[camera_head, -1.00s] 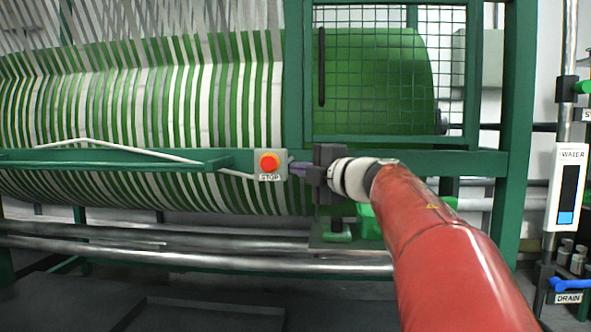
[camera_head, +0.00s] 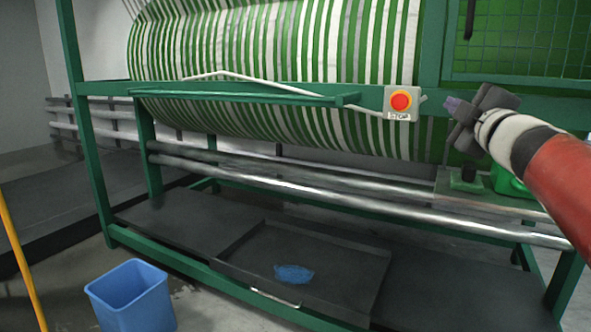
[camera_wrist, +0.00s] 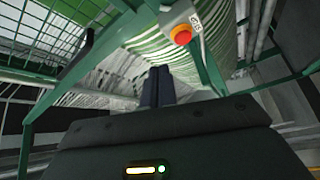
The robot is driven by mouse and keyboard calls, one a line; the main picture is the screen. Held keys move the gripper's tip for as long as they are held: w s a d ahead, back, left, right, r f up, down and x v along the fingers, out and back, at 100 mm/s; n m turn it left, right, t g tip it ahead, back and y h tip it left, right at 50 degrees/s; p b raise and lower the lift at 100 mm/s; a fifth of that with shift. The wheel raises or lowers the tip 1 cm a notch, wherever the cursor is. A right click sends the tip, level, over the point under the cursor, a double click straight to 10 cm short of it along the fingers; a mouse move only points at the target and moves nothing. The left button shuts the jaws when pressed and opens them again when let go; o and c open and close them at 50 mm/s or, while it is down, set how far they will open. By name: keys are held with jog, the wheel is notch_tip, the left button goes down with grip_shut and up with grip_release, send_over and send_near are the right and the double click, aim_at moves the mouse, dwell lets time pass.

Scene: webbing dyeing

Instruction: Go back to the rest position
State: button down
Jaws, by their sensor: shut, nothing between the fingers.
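My gripper (camera_head: 454,106) is at the right in the head view, in front of the green machine frame, its fingers pointing left. It is just right of the red STOP button (camera_head: 401,101) on its pale box, with a small gap between them. In the wrist view the fingers (camera_wrist: 157,85) are together with nothing between them. The red button (camera_wrist: 181,36) shows above and to the right of the fingertips there. My red arm comes in from the right edge of the head view.
A drum wound with green and white webbing (camera_head: 270,60) fills the top behind the green rail (camera_head: 240,95). Steel pipes (camera_head: 330,200) run below. A dark tray (camera_head: 235,265) holds a blue patch (camera_head: 293,273). A blue bin (camera_head: 135,298) and yellow pole (camera_head: 20,255) stand at left.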

jog(key=s+a+f+m+g, duration=0.4)
jog(key=s+f, duration=0.4)
jog(key=f, duration=0.4)
jog(key=s+a+f+m+g, duration=0.5)
jog(key=s+a+f, duration=0.2)
jog(key=f, duration=0.5)
jog(key=s+a+f+m+g, duration=0.5)
jog(key=s+f, duration=0.6)
jog(key=f, duration=0.1)
jog(key=shift+a+h, duration=0.3)
